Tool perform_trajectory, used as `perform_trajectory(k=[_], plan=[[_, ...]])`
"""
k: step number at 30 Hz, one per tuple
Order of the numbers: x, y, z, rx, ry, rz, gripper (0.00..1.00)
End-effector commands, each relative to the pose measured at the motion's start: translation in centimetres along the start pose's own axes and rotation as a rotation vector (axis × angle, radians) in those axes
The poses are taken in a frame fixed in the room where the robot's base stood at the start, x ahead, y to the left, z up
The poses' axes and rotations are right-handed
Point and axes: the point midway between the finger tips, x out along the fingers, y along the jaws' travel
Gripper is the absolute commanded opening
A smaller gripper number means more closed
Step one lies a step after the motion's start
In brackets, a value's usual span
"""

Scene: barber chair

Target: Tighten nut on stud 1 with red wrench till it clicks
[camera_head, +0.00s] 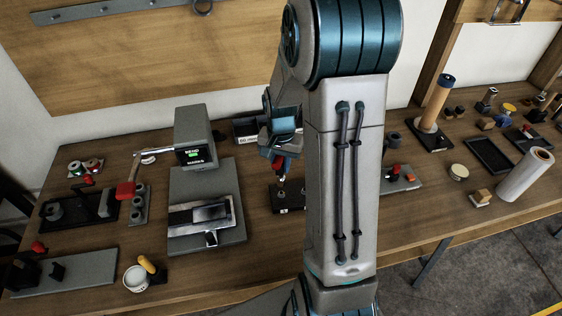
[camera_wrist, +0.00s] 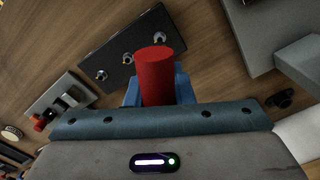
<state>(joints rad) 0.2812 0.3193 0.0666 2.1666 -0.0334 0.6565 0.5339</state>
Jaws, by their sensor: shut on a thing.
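My gripper (camera_head: 281,150) is above the middle of the bench, pointing down, shut on a red cylindrical handle, which I take to be the red wrench (camera_head: 280,163). In the wrist view the red handle (camera_wrist: 157,72) stands between the blue fingers of my gripper (camera_wrist: 158,93). A dark plate (camera_head: 289,208) with small metal studs lies under the gripper. In the wrist view the dark plate (camera_wrist: 118,72) shows several studs with metal nuts or washers, beside the red handle. I cannot tell which is stud 1 or whether the tool touches one.
A grey machine (camera_head: 192,137) with a small lit screen stands left of the gripper. A white cup (camera_head: 137,279) stands at the front left. Bare wood surrounds the dark plate.

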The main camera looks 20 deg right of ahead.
Motion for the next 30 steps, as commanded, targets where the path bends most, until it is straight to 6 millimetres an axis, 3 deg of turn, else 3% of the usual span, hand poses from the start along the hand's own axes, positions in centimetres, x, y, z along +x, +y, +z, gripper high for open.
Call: perform_trajectory(k=[18,30], plan=[[4.6,0.0,0.0,0.000,0.000,0.000,0.00],[4.1,0.0,0.0,0.001,0.001,-0.001,0.00]])
